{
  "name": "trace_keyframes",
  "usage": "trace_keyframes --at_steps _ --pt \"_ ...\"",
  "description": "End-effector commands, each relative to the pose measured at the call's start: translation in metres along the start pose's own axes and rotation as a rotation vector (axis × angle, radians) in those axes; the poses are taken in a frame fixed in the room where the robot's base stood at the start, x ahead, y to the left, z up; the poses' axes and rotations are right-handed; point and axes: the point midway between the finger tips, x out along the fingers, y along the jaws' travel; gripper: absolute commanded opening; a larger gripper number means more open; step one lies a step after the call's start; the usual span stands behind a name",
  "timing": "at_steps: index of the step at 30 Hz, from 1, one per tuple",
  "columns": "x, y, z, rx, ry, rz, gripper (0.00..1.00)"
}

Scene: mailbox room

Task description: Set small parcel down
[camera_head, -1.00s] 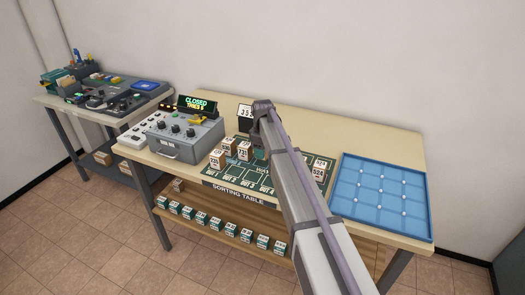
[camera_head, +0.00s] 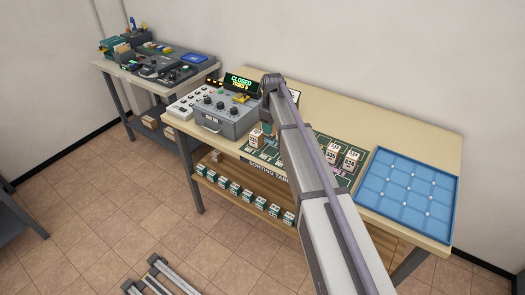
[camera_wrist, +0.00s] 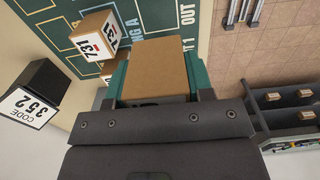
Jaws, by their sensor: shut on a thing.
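A small brown cardboard parcel (camera_wrist: 158,65) sits between the green fingers of my gripper (camera_wrist: 158,80) in the wrist view. My gripper is shut on it. The green sorting mat (camera_wrist: 160,14) shows beyond the parcel; I cannot tell whether the parcel touches it. In the head view my arm hides the gripper and the held parcel, and covers part of the mat (camera_head: 318,142) on the sorting table (camera_head: 390,112). Parcel 731 (camera_wrist: 92,40) stands beside the held parcel, to its left in the wrist view.
Other numbered parcels (camera_head: 352,158) stand on the mat's right side. A grey control box (camera_head: 226,120) with a "CLOSED" display (camera_head: 240,81) is at left. A "CODE 352" sign (camera_wrist: 28,106) stands near the gripper.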

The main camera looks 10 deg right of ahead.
Motion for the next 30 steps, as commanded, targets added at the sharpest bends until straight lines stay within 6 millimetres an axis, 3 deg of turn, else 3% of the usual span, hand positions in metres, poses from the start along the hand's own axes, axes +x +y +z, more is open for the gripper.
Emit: trace_keyframes --at_steps 6,13,18,30 --pt "0.057 0.0 0.0 -0.001 0.0 0.0 0.22" --pt "0.066 0.0 0.0 -0.001 0.0 0.0 0.22" --pt "0.101 0.0 0.0 -0.001 0.0 0.0 0.22" --pt "0.103 0.0 0.0 -0.001 0.0 0.0 0.22"
